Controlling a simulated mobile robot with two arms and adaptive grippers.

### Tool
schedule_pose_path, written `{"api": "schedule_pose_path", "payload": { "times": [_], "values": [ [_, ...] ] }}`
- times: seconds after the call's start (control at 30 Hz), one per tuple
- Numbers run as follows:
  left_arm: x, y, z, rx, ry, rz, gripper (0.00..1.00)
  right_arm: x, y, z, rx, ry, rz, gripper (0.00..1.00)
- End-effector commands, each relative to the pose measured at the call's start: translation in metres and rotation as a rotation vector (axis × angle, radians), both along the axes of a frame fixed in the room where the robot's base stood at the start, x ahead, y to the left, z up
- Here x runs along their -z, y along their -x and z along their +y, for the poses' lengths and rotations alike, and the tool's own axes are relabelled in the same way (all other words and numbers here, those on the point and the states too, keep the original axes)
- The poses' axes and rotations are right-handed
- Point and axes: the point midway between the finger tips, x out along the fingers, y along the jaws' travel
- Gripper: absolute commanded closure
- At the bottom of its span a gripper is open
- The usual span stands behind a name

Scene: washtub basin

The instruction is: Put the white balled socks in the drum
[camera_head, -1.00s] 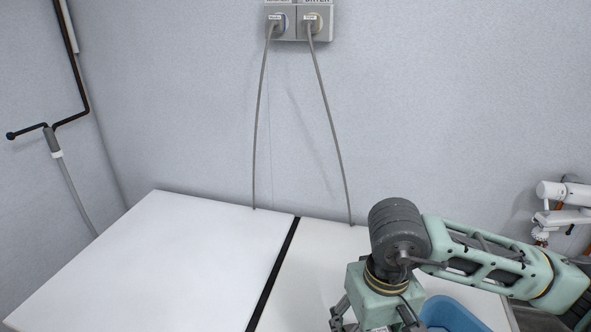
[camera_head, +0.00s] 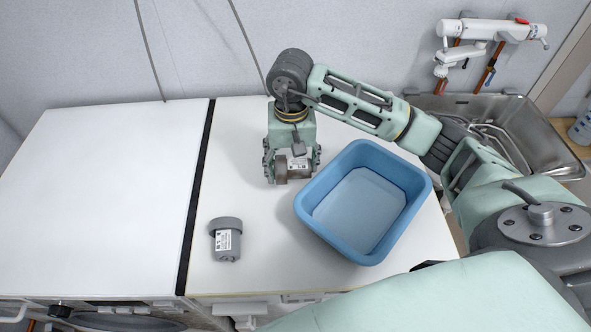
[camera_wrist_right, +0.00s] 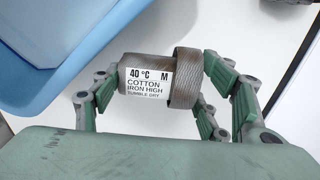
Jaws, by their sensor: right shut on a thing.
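My right gripper (camera_head: 292,174) points down over the right white top, just left of a blue tub. It is shut on a brown-grey rolled sock ball (camera_wrist_right: 185,80) with a white care label reading 40 °C, cotton. The fingers grip it from both sides. Another grey rolled sock ball (camera_head: 226,242), also labelled, lies on the white top nearer the front. No plainly white sock ball shows. The drum's inside is not visible; a dark rounded machine front (camera_head: 110,322) is cut off at the bottom left. My left gripper is not in view.
The blue tub (camera_head: 408,210) looks empty and stands on the right white top (camera_head: 255,205). The left white top (camera_head: 90,200) is bare beyond a black gap. A steel sink (camera_head: 545,140) with a wall tap (camera_head: 492,30) is at the right.

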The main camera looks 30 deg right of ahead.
Motion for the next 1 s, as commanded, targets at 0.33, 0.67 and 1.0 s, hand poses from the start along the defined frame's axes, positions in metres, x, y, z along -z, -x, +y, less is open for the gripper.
{"api": "schedule_pose_path", "payload": {
  "times": [0.33, 0.67, 1.0],
  "values": [
    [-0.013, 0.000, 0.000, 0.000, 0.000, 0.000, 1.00, 0.036, 0.001, 0.000, 0.000, -0.001, 0.003, 0.62],
    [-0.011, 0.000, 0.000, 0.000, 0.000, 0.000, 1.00, 0.045, 0.000, 0.000, -0.002, 0.000, -0.002, 0.62],
    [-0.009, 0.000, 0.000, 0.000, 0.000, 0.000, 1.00, 0.047, 0.000, 0.000, -0.002, 0.000, -0.002, 0.13]
  ]
}}
